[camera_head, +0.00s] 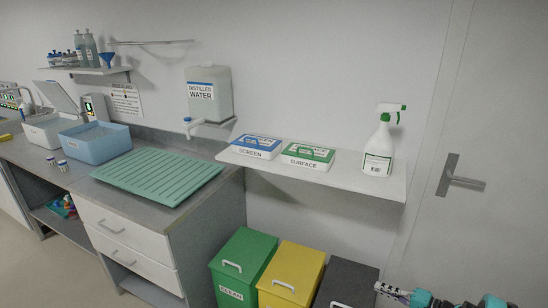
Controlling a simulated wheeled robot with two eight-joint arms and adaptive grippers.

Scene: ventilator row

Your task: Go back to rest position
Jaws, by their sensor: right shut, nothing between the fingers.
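My right gripper (384,289) shows at the bottom right edge, with its teal and dark arm parts cut off by the frame. It is shut and empty, in front of the dark grey bin and below the wall shelf. It touches no object that I can make out. My left gripper is not in view.
A wall shelf (335,180) holds a blue SCREEN box (256,147), a green SURFACE box (308,156) and a spray bottle (378,150). Green (240,262), yellow (292,270) and dark grey (346,285) bins stand below. A counter with a teal rack (158,174) is left; a door is right.

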